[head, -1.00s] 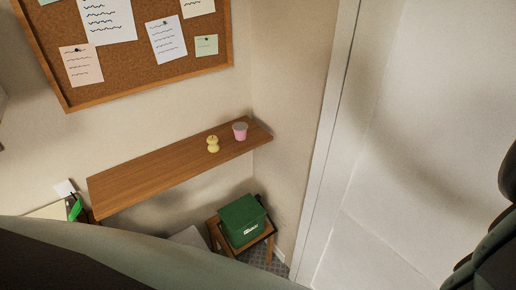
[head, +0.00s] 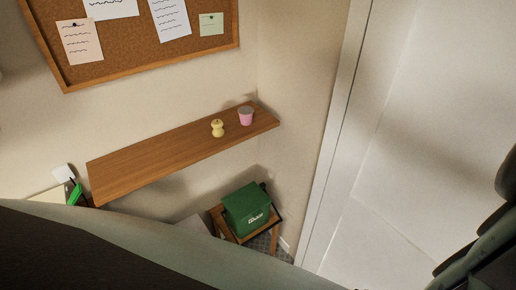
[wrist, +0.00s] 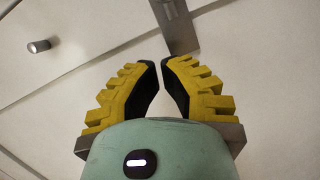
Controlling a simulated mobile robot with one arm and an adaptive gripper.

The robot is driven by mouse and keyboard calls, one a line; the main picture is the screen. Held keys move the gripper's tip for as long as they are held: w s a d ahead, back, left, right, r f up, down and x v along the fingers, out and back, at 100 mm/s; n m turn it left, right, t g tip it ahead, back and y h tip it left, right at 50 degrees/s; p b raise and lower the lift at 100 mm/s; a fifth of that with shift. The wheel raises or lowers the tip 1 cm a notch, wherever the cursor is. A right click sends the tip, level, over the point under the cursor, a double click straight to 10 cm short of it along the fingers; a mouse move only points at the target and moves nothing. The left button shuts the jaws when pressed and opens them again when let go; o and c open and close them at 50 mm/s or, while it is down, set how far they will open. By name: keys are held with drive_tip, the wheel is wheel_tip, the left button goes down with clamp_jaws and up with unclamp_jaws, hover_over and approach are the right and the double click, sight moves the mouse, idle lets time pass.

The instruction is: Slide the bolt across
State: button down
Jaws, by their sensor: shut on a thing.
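In the wrist view, a grey metal bolt fitting (wrist: 177,27) is mounted on a pale panel, at the top centre of the picture. My gripper (wrist: 162,62), with yellow ribbed fingers and dark inner pads, has its fingertips close together at the lower end of this fitting. The gripper is shut on a part of the bolt, which is mostly hidden between the tips. How far the bolt is slid cannot be told. In the head view neither the bolt nor the fingertips show.
A small round metal knob (wrist: 39,46) sticks out of the panel, left of the gripper. A large white door (head: 420,130) fills the right in the head view. A wooden shelf (head: 160,160) holds a yellow object (head: 217,128) and a pink cup (head: 246,117). A green box (head: 246,208) stands below.

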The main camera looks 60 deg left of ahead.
drive_tip(key=b+v, duration=0.4)
drive_tip(key=v, duration=0.3)
drive_tip(key=shift+s+a, duration=0.2)
drive_tip(key=shift+s, duration=0.05)
idle(0.6)
